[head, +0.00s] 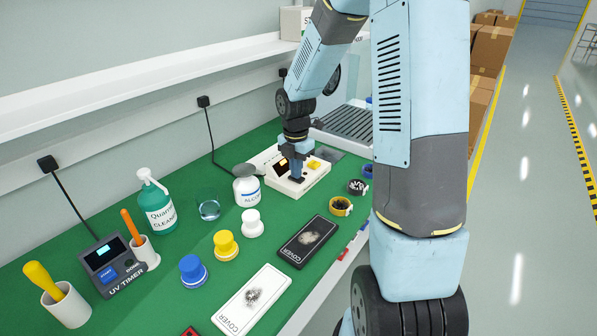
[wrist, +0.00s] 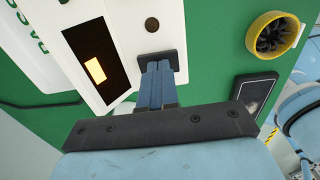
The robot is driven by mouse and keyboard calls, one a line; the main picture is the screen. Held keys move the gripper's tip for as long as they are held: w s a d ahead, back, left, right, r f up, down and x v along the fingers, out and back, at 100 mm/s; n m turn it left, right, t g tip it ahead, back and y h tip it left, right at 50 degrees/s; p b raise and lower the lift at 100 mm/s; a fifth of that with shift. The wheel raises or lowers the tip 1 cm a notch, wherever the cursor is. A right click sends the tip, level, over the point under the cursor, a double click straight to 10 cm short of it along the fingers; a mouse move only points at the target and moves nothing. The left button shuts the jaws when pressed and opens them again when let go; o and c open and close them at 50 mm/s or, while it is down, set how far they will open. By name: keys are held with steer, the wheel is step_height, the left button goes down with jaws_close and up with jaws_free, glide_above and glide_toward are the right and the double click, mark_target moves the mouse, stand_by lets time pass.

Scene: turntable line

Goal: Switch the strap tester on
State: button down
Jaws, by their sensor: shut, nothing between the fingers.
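The strap tester (head: 316,176) is a white box on the green bench mat, below my gripper. In the wrist view its white top (wrist: 196,14) shows a dark window (wrist: 84,40) with a lit orange-yellow patch (wrist: 95,70). A small dark round spot (wrist: 152,24) and a dark square pad (wrist: 158,56) lie on its top. My gripper (head: 296,179) points down over the tester, shut and empty. In the wrist view its blue fingertips (wrist: 157,68) are at the dark pad and hide part of it. I cannot tell whether they touch it.
A white jar (head: 246,190) stands close left of the tester. Black and white cover plates (head: 308,241) (head: 252,299) lie nearer. A UV timer (head: 108,262) is at the left.

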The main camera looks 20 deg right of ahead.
steer(key=shift+w+a+r, duration=0.1)
stand_by(0.3)
steer(key=shift+r, duration=0.25)
step_height(320, 180, up, 13)
steer(key=shift+r, duration=0.15)
stand_by(0.5)
steer(key=s+r+m+t, duration=0.2)
steer(key=s+r+m, duration=0.3)
steer(key=s+m, duration=0.7)
steer(key=s+d+r+m+t, duration=0.1)
steer(key=s+r+m+t, duration=0.2)
steer(key=s+m, duration=1)
step_height(320, 180, up, 3)
steer(key=shift+s+f+t, duration=0.1)
steer(key=shift+s+t, duration=0.2)
steer(key=shift+s, duration=0.15)
